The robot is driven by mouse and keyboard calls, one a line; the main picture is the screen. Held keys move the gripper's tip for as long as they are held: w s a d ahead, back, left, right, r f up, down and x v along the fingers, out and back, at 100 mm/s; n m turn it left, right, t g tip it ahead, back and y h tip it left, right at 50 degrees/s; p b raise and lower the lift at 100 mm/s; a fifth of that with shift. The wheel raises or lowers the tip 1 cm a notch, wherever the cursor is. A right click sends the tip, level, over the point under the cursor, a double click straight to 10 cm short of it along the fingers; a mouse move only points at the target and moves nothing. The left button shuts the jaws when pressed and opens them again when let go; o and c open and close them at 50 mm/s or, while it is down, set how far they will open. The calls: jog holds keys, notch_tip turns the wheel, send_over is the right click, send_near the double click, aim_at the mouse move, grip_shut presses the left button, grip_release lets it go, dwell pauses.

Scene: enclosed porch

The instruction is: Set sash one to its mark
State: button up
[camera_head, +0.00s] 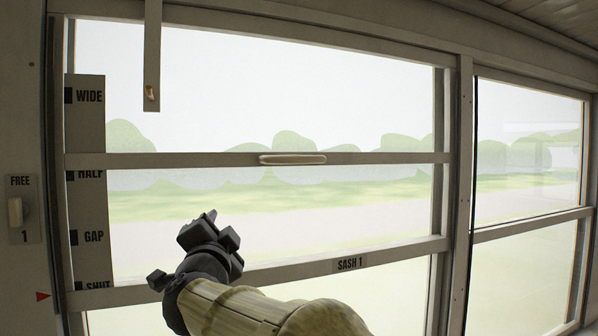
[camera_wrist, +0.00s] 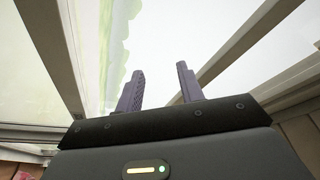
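Sash one is the left window sash. Its lower rail (camera_head: 349,264) reads "SASH 1", and a pale handle (camera_head: 292,159) sits on the rail above. A grey scale strip (camera_head: 88,205) on the left reads WIDE, HALF, GAP and SHUT; the rails partly cover HALF and SHUT. A red pointer (camera_head: 42,296) on the left post is about level with the lower rail's left end. My gripper (camera_head: 212,220) shows in front of the lower pane, left of and below the handle. In the wrist view its fingers (camera_wrist: 158,85) stand apart with nothing between them.
A plate on the left post carries a cream lever (camera_head: 15,212) between "FREE" and "1". A narrow strip (camera_head: 151,55) with a small hook hangs in front of the upper left pane. A second window (camera_head: 530,225) is at the right, beyond a post (camera_head: 461,190).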

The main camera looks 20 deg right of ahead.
aim_at(297, 160)
jog(key=s+d+r+m+g+h, duration=0.5)
jog(key=s+r+m+h, duration=0.3)
jog(key=m, duration=0.6)
notch_tip(297, 160, up, 2)
jog(key=shift+s+r+g, duration=0.15)
jog(key=shift+s+g, duration=0.25)
jog(key=shift+s, duration=0.25)
jog(key=shift+w, duration=0.1)
jog(key=p+x, duration=0.2)
jog(key=x, duration=0.3)
jog(key=p+x, duration=0.2)
jog(key=x, duration=0.3)
jog(key=p+x, duration=0.2)
jog(key=x, duration=0.4)
jog(key=shift+d+r, duration=0.15)
jog(key=shift+r, duration=0.25)
jog(key=shift+w+d+p, duration=0.4)
jog(key=shift+f, duration=0.1)
grip_shut()
